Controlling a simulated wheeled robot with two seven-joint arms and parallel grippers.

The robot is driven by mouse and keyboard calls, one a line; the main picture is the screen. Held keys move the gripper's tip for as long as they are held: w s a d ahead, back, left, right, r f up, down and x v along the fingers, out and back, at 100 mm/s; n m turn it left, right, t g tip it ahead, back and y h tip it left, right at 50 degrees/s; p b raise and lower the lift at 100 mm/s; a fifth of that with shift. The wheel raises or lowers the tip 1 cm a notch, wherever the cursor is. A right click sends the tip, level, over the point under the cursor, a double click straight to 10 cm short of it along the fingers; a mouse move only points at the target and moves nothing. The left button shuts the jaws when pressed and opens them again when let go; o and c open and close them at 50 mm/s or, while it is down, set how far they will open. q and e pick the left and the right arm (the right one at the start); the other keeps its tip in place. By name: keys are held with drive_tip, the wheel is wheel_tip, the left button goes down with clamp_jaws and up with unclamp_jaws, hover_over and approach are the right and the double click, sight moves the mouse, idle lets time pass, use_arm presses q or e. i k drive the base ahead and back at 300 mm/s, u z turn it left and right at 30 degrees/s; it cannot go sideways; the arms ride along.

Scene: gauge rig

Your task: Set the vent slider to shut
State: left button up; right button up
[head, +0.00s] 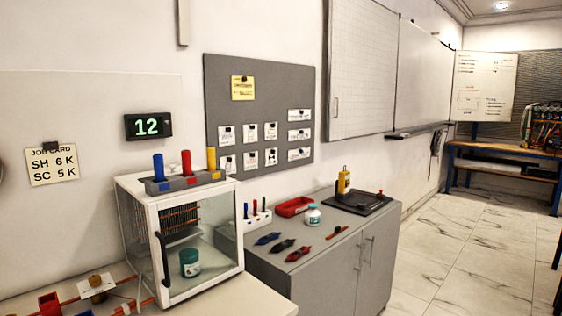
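A white-framed cabinet (203,284) with clear panes stands on the pale bench top at the left. Its front has a dark upright handle (163,258) and looks closed. A copper-coloured grid (180,219) and a teal jar with a white label (190,262) show inside. I cannot make out a vent slider or its setting on the cabinet or elsewhere. Neither of my grippers is in view.
A grey rack (185,182) with blue, red and yellow cylinders sits on the cabinet. Copper pipework (98,290) lies at lower left. A grey cupboard (330,275) at right carries clips, a red tray (294,206) and a jar (313,214). Floor at right is clear.

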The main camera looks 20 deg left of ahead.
sight(172, 167)
drive_tip(key=z, duration=0.5)
drive_tip(key=i, duration=3.8)
drive_tip(key=u, duration=4.35)
